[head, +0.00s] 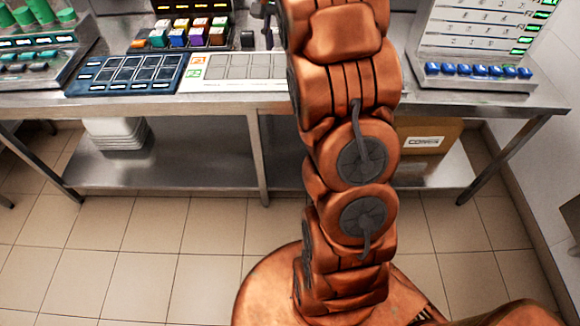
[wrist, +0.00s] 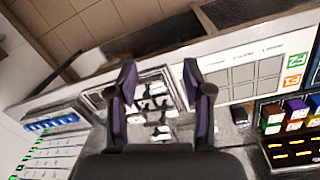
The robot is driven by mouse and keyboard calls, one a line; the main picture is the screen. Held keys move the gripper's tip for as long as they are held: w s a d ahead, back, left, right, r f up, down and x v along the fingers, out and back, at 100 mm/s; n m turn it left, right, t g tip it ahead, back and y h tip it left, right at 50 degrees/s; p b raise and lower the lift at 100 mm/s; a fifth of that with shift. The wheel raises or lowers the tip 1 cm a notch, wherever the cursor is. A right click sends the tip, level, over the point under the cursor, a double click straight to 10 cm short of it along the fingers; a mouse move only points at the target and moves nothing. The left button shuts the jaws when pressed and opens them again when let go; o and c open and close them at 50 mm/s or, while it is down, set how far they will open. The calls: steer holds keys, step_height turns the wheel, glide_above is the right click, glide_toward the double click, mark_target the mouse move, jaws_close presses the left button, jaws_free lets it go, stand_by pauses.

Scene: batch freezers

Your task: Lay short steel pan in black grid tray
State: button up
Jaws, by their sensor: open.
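The black grid tray (head: 125,74), with several dark cells, lies near the front edge of the steel table, left of my arm in the head view. Nothing is clearly held. In the head view my arm hides this tray.
A white grid tray (head: 238,72) with coloured labels lies right of the black one. Behind stands a rack of coloured blocks (head: 187,36). Panels with green lights and blue knobs (head: 470,70) stand at the right. A cardboard box (head: 428,140) sits on the lower shelf.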

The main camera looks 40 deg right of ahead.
steer(key=s+a+f+n, duration=0.2)
steer(key=s+a+n, duration=0.1)
steer(key=s+a, duration=0.4)
steer(key=s+a+f+n, duration=0.3)
steer(key=s+a, duration=0.4)
steer(key=s, duration=0.7)
steer(key=s+a+f+n, duration=0.2)
steer(key=s+a+n, duration=0.3)
steer(key=s+a, duration=0.3)
steer(key=s, duration=0.3)
steer(key=shift+s+f+g, duration=0.25)
steer(key=shift+f+g, duration=0.1)
steer(key=shift+g, duration=0.05)
steer(key=shift+d, duration=0.15)
